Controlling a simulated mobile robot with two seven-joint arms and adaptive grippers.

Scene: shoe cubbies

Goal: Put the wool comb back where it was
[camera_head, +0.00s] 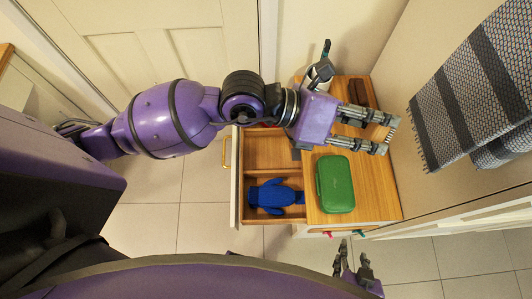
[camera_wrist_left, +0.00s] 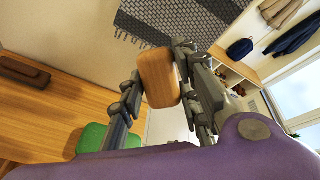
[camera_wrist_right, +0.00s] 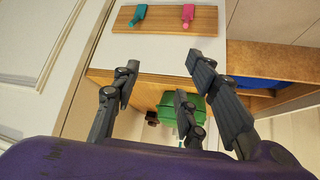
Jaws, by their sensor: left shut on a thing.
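My left gripper (camera_head: 388,134) is shut on a light wooden block, taken to be the wool comb (camera_wrist_left: 158,80). No teeth show. It is held above the back of the wooden cabinet top (camera_head: 385,208), near the wall. An open drawer (camera_head: 236,195) juts out left of the cabinet top. A blue soft animal-shaped thing (camera_head: 272,196) lies in its lower compartment, and the compartment above looks mostly bare.
A green case (camera_head: 334,184) lies on the cabinet top. A dark brown object (camera_head: 358,93) lies at its far end, near a pale container (camera_head: 316,84) partly behind my arm. A striped towel (camera_head: 470,100) hangs at the right. Pink (camera_wrist_right: 188,14) and teal (camera_wrist_right: 139,14) hooks show on a board.

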